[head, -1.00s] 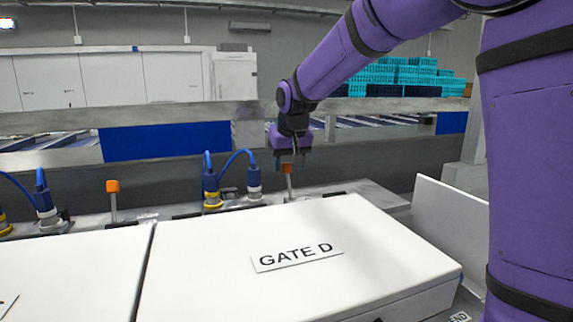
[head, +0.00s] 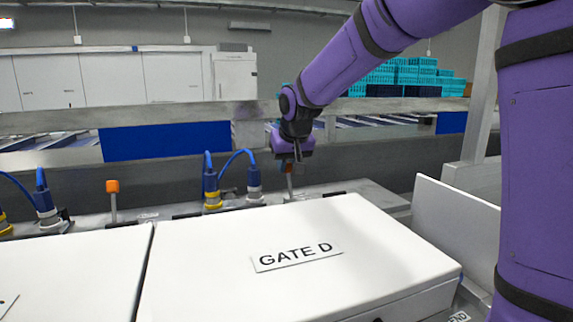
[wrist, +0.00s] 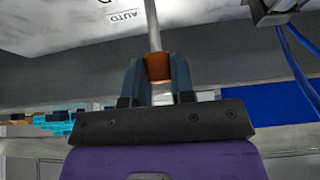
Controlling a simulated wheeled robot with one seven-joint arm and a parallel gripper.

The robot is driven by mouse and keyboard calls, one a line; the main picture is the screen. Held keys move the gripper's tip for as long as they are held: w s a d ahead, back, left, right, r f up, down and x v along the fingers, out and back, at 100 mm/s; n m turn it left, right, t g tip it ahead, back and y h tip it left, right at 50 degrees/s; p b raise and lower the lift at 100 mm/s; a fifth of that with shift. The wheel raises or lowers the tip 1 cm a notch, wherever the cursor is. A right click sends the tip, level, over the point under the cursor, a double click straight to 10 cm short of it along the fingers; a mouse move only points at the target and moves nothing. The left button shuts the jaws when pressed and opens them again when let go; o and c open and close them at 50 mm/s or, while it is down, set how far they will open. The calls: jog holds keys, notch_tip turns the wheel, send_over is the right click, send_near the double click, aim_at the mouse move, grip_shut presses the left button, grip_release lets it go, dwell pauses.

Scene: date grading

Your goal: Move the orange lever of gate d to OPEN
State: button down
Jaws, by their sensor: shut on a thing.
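The gate D box (head: 290,285) is white with a "GATE D" label (head: 297,257) on its top. Its lever (head: 289,181) stands behind the box, a metal rod with an orange knob, mostly covered by my gripper in the head view. In the wrist view the orange knob (wrist: 158,67) sits between the two dark fingers, and the rod (wrist: 152,25) runs up from it. My gripper (head: 289,162) is shut on the knob, and the fingertips also show in the wrist view (wrist: 157,70).
Another orange lever (head: 113,187) stands to the left. Blue cables and connectors (head: 212,185) stand just left of my gripper, and blue cables (wrist: 295,65) show in the wrist view. An upright white panel (head: 455,235) is to the right of the box.

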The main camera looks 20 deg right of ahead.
jog(key=shift+s+r+t, duration=0.15)
jog(key=shift+s+t, duration=0.55)
jog(key=shift+t, duration=0.1)
jog(key=shift+s+r+t, duration=0.15)
jog(key=shift+s+t, duration=0.5)
jog(key=shift+t, duration=0.15)
jog(key=c, duration=1)
grip_release()
jog(key=shift+o, duration=0.2)
jog(key=v, duration=1)
jog(key=shift+s+r, duration=0.25)
jog(key=shift+s, duration=0.1)
